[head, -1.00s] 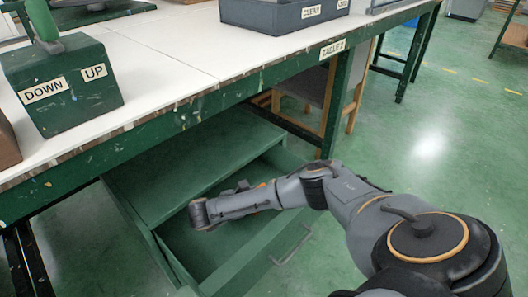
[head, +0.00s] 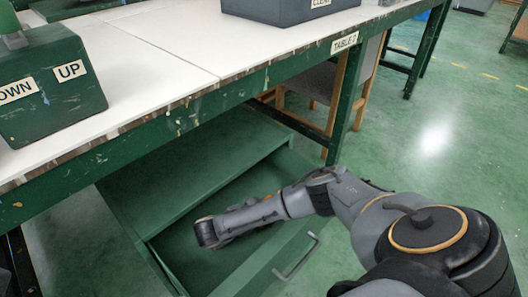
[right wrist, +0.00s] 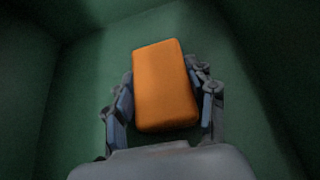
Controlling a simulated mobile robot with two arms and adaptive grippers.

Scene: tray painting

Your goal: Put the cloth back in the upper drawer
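In the right wrist view an orange block-like thing (right wrist: 165,88), perhaps the folded cloth, lies between the two fingers of my right gripper (right wrist: 164,95). The fingers flank it closely, with thin gaps beside its near part; whether they clamp it is unclear. Dark green surfaces surround it. In the head view my right arm reaches into an open green drawer (head: 240,279) under the table, and the forearm largely hides the gripper and the orange thing. The drawer has a metal handle (head: 297,257) on its front. My left gripper is not in view.
A white-topped table (head: 150,85) with a green frame overhangs the drawer. On it stand a green box (head: 52,98) labelled UP and a grey bin (head: 285,12). A wooden chair (head: 318,90) is behind the table leg (head: 348,95). Green floor is open at right.

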